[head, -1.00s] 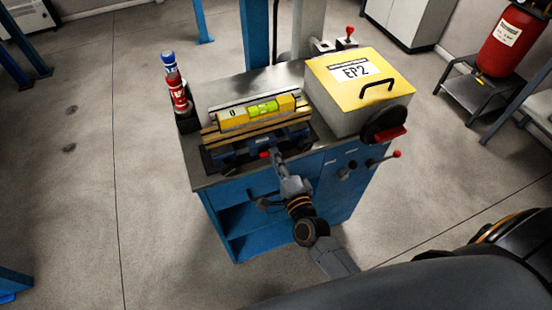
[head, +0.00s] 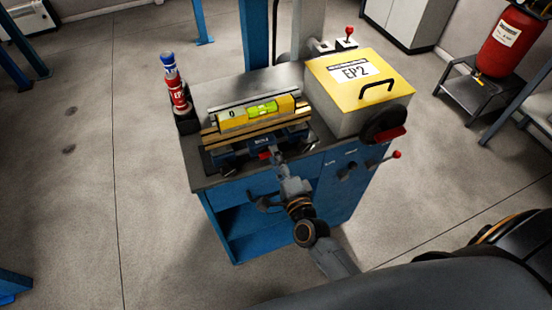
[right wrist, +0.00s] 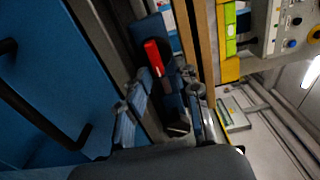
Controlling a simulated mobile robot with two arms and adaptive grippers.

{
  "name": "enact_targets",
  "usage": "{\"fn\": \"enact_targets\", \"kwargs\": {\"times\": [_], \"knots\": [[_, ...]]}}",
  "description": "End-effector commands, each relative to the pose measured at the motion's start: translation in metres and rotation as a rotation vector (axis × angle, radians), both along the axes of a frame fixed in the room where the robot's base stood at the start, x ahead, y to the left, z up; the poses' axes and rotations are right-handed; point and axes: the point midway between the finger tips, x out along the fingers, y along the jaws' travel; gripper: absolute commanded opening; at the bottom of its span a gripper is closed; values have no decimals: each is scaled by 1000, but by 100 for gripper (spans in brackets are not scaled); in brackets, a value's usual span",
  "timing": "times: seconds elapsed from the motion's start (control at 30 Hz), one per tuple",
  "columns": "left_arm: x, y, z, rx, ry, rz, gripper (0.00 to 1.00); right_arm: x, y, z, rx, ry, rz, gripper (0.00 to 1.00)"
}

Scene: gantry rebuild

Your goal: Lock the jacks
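A blue jack-like fixture (head: 232,160) sits at the front of the bench top and carries wooden rails with a yellow spirit level (head: 240,117). A small red handle (head: 265,155) sticks out of the fixture's front; it also shows in the right wrist view (right wrist: 153,54). My right gripper (head: 278,160) is beside the red handle, at its right in the head view. In the right wrist view my right gripper (right wrist: 172,82) has its fingers apart, with nothing seen clamped between them. The red handle lies just beyond one fingertip; contact cannot be told. My left gripper is not in view.
A grey box with a yellow EP2 lid (head: 345,72) stands on the right of the blue bench (head: 224,191). A black knob (head: 384,125) and red-tipped levers (head: 397,154) are at its right side. Red and blue bottles (head: 178,93) stand at the left corner.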

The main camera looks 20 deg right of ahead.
Motion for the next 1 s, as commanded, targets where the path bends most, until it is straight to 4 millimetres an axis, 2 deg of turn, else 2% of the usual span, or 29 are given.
{"fn": "enact_targets", "kwargs": {"times": [0.17, 0.4, 0.6, 0.73, 1.0], "knots": [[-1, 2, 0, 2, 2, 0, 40, -11, 0, -2, -1, 5, 1, 34], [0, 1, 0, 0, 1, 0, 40, -48, -1, -2, -2, 5, 2, 34], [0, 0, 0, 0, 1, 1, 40, -72, -2, -1, 0, 1, 1, 34], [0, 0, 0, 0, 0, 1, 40, -79, -2, 0, 1, 1, 0, 34], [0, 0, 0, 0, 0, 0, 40, -80, -3, 0, 0, -1, 0, 34]]}}
